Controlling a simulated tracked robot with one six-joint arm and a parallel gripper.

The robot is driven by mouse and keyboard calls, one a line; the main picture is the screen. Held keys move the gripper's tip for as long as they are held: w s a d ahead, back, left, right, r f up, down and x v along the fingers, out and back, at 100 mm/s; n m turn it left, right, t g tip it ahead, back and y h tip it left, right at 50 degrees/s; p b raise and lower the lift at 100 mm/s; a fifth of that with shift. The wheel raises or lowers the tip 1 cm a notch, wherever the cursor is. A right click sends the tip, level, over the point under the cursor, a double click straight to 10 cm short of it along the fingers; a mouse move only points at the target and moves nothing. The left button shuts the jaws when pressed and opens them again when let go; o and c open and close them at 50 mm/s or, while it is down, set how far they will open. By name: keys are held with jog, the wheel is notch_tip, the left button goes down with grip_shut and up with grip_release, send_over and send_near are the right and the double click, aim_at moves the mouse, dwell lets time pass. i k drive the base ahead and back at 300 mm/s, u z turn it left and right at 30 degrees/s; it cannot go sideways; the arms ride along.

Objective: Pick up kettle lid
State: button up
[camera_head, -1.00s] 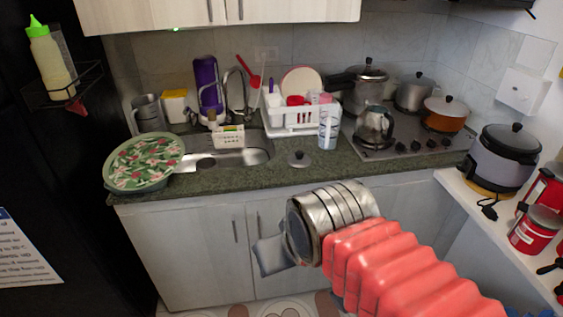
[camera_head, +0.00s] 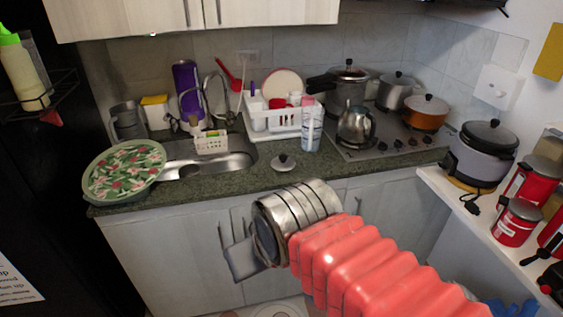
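A small round grey lid with a dark knob (camera_head: 283,162) lies on the dark green stone counter, near its front edge and right of the sink. A metal kettle (camera_head: 356,127) stands on the stove to the right; its top is hard to make out. My gripper (camera_head: 243,262) is in front of the lower cabinets, below and left of the lid and apart from it. Only a grey, blocky part of it shows past my metal wrist. Its fingers cannot be made out clearly, and nothing is seen held.
A white dish rack (camera_head: 272,122) and a patterned cup (camera_head: 311,126) stand behind the lid. The sink (camera_head: 208,163) and a flowered round tray (camera_head: 124,171) are to the left. Pots (camera_head: 426,112) crowd the stove. Bare counter (camera_head: 237,187) surrounds the lid.

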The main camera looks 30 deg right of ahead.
aim_at(283, 163)
jog(key=i, duration=0.95)
